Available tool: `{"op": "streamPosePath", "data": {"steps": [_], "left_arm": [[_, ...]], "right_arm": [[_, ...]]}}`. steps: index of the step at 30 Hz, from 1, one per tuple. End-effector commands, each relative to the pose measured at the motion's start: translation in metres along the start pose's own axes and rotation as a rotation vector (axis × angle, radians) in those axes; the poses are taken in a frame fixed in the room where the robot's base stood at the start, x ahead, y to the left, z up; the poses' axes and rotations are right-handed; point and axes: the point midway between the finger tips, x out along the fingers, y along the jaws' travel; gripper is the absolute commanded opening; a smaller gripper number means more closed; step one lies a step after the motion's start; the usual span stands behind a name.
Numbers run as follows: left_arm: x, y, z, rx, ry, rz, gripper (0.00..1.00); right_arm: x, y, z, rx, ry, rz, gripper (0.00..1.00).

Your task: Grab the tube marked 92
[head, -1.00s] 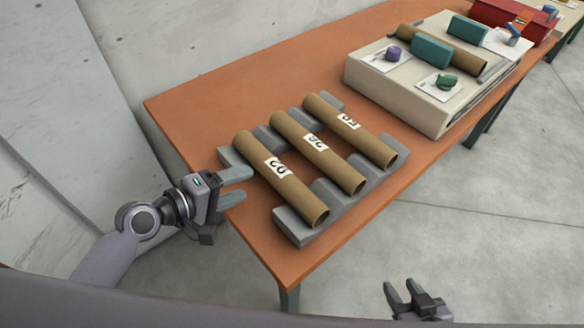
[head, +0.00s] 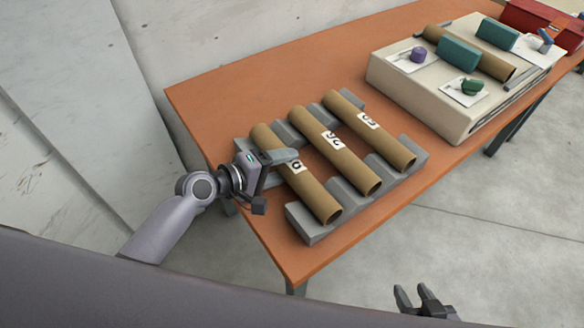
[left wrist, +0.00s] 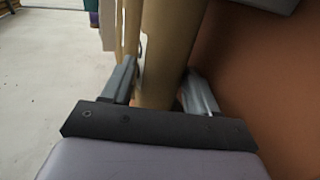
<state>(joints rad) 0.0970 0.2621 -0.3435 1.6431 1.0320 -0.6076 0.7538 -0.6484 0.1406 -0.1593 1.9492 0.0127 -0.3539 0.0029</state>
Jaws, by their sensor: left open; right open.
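Three brown cardboard tubes lie side by side on a grey notched rack (head: 305,228). The leftmost tube (head: 317,198) has a white label partly hidden by my left gripper; its number cannot be read fully now, though earlier it looked like 92. The middle tube (head: 355,177) and right tube (head: 395,149) carry other labels. My left gripper (head: 284,162) is open at the leftmost tube, one finger showing over it. In the left wrist view this tube (left wrist: 168,45) stands between the spread fingers (left wrist: 160,90). My right gripper (head: 420,297) is open and empty, low in the head view, away from the table.
The orange-brown table (head: 235,95) is clear behind the rack. A cream machine (head: 425,100) with another tube, teal blocks and small spools stands at the right. A red box (head: 545,22) is beyond it. A concrete wall is behind the table.

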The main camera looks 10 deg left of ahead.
Motion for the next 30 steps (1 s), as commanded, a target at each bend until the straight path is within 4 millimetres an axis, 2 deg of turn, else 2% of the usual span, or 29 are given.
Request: {"op": "streamPosePath", "data": {"steps": [4, 7, 8, 20, 26, 30], "left_arm": [[0.0, 0.0, 0.0, 0.0, 0.0, 0.0, 0.59], [0.0, 0.0, 0.0, 0.0, 0.0, 0.0, 0.27], [0.0, 0.0, 0.0, 0.0, 0.0, 0.0, 0.2], [-0.003, 0.007, 0.0, 0.0, 0.0, 0.003, 0.2], [-0.012, 0.032, 0.0, 0.003, 0.001, 0.004, 0.2], [-0.024, 0.062, 0.0, 0.004, 0.002, 0.006, 0.2]], "right_arm": [[0.0, 0.0, 0.0, 0.0, 0.0, 0.0, 0.43], [0.0, 0.0, 0.0, 0.0, -0.001, 0.0, 0.43], [0.0, 0.0, 0.0, 0.0, -0.001, 0.0, 0.43], [-0.002, 0.0, -0.002, 0.0, -0.001, 0.0, 0.43], [-0.008, 0.0, -0.009, 0.001, -0.001, 0.0, 0.43], [-0.013, 0.0, -0.017, 0.001, -0.001, 0.0, 0.43]]}}
